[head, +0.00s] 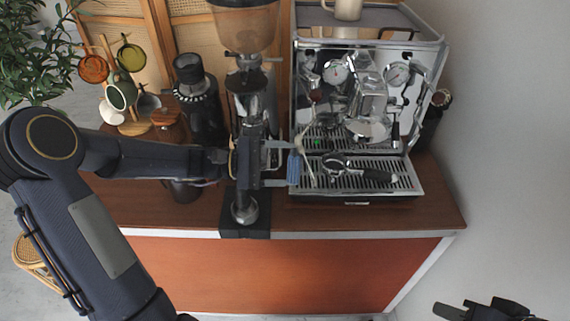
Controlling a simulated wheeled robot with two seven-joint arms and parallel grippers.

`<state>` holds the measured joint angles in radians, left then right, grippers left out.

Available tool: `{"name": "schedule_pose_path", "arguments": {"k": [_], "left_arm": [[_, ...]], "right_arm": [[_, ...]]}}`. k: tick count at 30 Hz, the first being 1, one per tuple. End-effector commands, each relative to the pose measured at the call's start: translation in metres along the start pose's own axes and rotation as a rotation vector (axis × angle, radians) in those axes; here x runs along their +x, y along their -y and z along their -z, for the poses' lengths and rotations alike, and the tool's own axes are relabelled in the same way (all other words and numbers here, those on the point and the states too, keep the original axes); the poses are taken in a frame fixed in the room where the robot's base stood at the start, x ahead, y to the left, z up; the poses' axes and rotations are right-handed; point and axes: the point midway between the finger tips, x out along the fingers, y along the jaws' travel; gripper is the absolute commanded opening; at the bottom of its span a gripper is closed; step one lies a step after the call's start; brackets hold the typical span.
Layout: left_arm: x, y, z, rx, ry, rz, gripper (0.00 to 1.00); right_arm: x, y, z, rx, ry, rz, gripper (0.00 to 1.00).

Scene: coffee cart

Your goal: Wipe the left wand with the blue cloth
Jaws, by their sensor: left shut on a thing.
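The espresso machine (360,90) stands on the right of the cart top. Its left wand (308,170) is a thin metal tube hanging at the machine's left front, above the drip tray. The blue cloth (293,172) is a small upright strip between the fingers of my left gripper (294,164). That gripper is shut on the cloth, just left of the wand. I cannot tell whether cloth and wand touch. My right gripper (485,309) is at the bottom right corner, cut by the frame edge, away from the cart.
A portafilter (345,168) lies on the drip tray (400,180). The grinder (243,90) stands behind my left wrist. A dark hand grinder (195,90) and a mug tree with cups (121,95) stand left. The cart top's front right (430,213) is clear.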

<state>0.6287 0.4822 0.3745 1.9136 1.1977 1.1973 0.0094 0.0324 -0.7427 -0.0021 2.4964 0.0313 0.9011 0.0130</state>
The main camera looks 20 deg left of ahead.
Motion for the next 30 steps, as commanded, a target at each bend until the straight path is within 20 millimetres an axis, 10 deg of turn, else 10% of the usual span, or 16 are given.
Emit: {"name": "schedule_pose_path", "arguments": {"k": [30], "left_arm": [[-0.001,-0.008,-0.009,0.010,0.020,-0.033,0.14]], "right_arm": [[0.001,-0.001,-0.001,0.000,0.000,0.000,0.35]]}}
